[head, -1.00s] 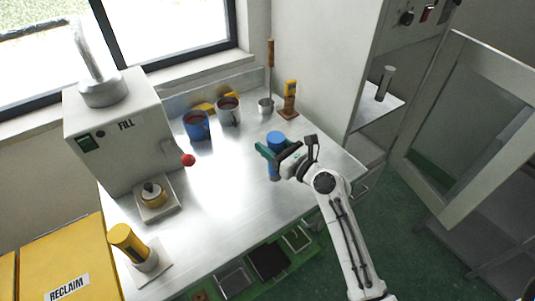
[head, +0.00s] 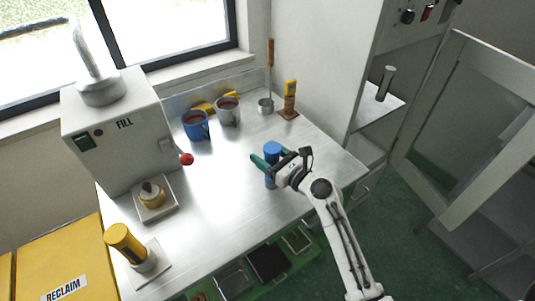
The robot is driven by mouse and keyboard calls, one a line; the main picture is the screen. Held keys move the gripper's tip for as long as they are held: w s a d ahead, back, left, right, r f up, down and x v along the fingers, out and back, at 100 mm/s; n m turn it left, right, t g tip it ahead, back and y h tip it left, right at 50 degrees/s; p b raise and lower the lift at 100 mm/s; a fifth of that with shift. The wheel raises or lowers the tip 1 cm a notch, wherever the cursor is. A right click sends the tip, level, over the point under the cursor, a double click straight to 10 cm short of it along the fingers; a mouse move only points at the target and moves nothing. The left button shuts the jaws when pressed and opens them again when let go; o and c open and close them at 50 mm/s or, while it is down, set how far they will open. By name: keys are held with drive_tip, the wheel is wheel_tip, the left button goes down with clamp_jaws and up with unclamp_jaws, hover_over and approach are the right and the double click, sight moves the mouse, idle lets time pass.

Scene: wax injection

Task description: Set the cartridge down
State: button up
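A cartridge with a blue cap (head: 272,148) stands roughly upright in my gripper (head: 268,162), over the right half of the steel bench. My gripper's green fingers are around its middle and look shut on it. The blue lower end shows below the fingers. I cannot tell whether its foot touches the bench.
The steel bench top (head: 225,180) is clear left of my gripper. An open cabinet door (head: 460,130) stands right.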

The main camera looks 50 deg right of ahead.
drive_tip(key=shift+o, duration=0.6)
drive_tip(key=shift+r, duration=0.1)
drive_tip(key=s+a+b, duration=0.1)
drive_tip(key=s+b, duration=0.1)
drive_tip(key=s, duration=1)
